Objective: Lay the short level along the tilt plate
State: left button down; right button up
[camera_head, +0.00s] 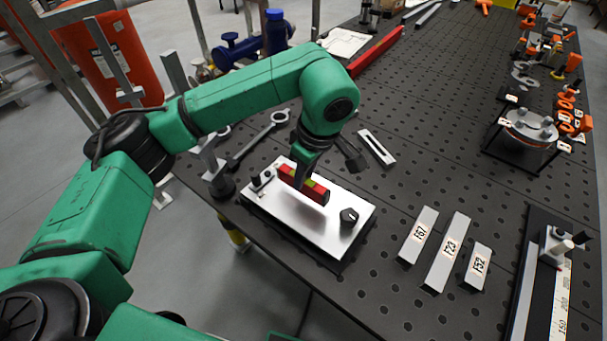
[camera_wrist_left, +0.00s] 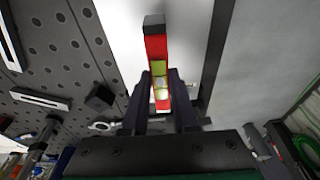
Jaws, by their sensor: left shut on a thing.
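The short level (camera_head: 315,191), a small red bar with dark ends and a yellow-green vial window, is held in my left gripper (camera_head: 302,180). The gripper is shut on its middle; the level also shows between the fingers in the wrist view (camera_wrist_left: 156,46). The tilt plate (camera_head: 312,225) is a pale metal plate with a black knob at its right end and a small fitting at its left end. The level is over its far part, lying roughly lengthwise. I cannot tell whether it touches the plate. The plate also shows in the wrist view (camera_wrist_left: 190,30). My right gripper is not in view.
Three numbered grey blocks (camera_head: 442,251) stand right of the plate. A slotted metal strip (camera_head: 377,147) and a wrench (camera_head: 258,138) lie behind it. A long red bar (camera_head: 376,51) lies farther back. The perforated table (camera_head: 430,130) has free room in its middle.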

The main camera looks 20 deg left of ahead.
pick_arm(q)
jog(key=shift+f+b, duration=1.3)
jog(key=shift+f, duration=0.05)
dwell(0.3)
jog(key=shift+c, duration=1.8)
grip_release()
jog(key=shift+r, duration=0.1)
jog(key=shift+s+d+r+p, duration=0.15)
jog(key=shift+r+p, duration=0.3)
jog(key=shift+r, duration=0.3)
jog(key=shift+d+r+p, duration=0.15)
jog(key=shift+r+p, duration=0.25)
jog(key=shift+r, duration=0.3)
notch_tip(320, 180, up, 4)
jog(key=shift+r+p, duration=0.1)
jog(key=shift+p, duration=1.05)
jog(key=shift+f, duration=0.2)
